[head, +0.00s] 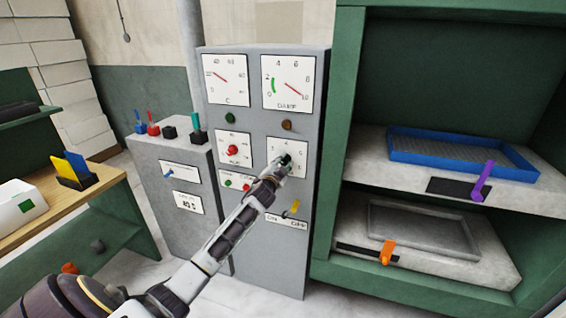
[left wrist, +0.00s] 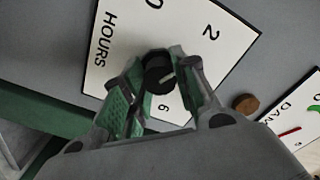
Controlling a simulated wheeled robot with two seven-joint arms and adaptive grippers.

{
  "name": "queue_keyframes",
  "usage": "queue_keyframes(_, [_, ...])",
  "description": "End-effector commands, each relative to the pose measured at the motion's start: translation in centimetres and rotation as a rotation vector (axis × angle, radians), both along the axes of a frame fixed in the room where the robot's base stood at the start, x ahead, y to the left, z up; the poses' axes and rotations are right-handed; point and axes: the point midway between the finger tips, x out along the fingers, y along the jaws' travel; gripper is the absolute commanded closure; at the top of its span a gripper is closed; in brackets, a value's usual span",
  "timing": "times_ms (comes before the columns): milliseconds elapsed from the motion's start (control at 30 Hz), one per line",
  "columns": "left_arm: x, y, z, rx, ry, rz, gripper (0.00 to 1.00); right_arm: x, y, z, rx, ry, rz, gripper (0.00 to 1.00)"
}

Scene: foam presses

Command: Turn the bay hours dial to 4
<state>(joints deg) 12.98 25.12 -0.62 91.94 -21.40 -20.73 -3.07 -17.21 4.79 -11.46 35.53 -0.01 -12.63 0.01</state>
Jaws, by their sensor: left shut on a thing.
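The bay hours dial is a black knob (left wrist: 158,72) on a white plate marked HOURS (left wrist: 112,40). Its plate also shows in the head view (head: 299,146), on the grey cabinet. My left gripper (head: 283,166) reaches the knob and mostly covers it there. In the left wrist view my left gripper (left wrist: 165,85) is shut on the knob, one finger on each side. A pale mark on the knob points right, toward the right finger, between the 2 and the 6. The 4 cannot be made out, probably behind that finger. My right gripper is out of view.
A red-knob dial (head: 232,150) sits left of the hours dial, with gauges above. A yellow lever (head: 294,206) is below.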

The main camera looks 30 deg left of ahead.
Motion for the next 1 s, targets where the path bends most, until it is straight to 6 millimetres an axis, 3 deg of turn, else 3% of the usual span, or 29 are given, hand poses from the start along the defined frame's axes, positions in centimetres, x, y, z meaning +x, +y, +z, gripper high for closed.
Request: queue_keyframes(1000, [0.1,-0.3,0.0,0.898,0.211,-0.005,0.95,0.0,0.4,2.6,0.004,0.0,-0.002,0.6])
